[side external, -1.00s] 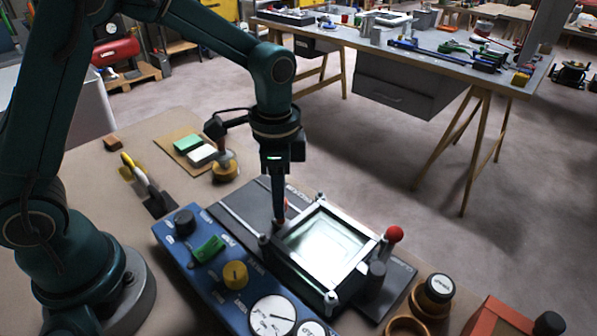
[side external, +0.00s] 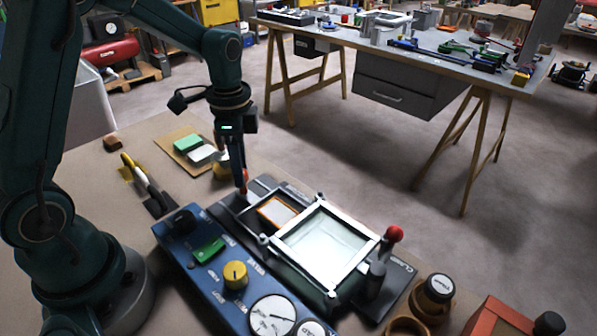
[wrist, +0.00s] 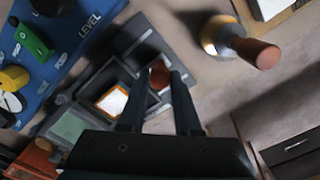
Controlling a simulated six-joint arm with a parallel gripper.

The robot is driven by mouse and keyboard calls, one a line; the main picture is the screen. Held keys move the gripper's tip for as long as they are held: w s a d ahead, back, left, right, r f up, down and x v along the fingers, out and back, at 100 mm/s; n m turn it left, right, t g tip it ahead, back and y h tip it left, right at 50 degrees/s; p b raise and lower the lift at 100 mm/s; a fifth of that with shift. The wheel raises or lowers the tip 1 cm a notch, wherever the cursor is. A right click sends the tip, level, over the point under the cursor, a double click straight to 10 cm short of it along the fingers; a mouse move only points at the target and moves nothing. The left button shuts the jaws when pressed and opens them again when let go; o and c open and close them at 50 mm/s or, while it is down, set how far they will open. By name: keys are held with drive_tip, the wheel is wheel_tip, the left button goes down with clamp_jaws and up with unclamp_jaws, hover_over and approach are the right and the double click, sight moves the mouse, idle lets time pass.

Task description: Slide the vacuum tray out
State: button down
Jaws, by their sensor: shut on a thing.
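The vacuum tray (side external: 236,202) is a dark slide, drawn partly out of the left-hand side of the glass-topped chamber (side external: 325,243). An orange-edged piece with a pale centre (side external: 277,211) lies in it and also shows in the wrist view (wrist: 112,101). My gripper (side external: 241,187) points down at the tray's outer end. In the wrist view its fingers are shut on the tray's red knob (wrist: 158,77). The part of the tray under the chamber is hidden.
A blue control panel (side external: 205,258) with knobs and gauges runs along the near side. A red-balled clamp lever (side external: 394,233) stands right of the chamber.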

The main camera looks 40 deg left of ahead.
drive_tip(key=shift+a, duration=0.95)
drive_tip(key=c, duration=0.6)
unclamp_jaws()
drive_tip(key=shift+r, duration=0.15)
drive_tip(key=shift+r, duration=2.45)
drive_tip(key=shift+d, duration=0.1)
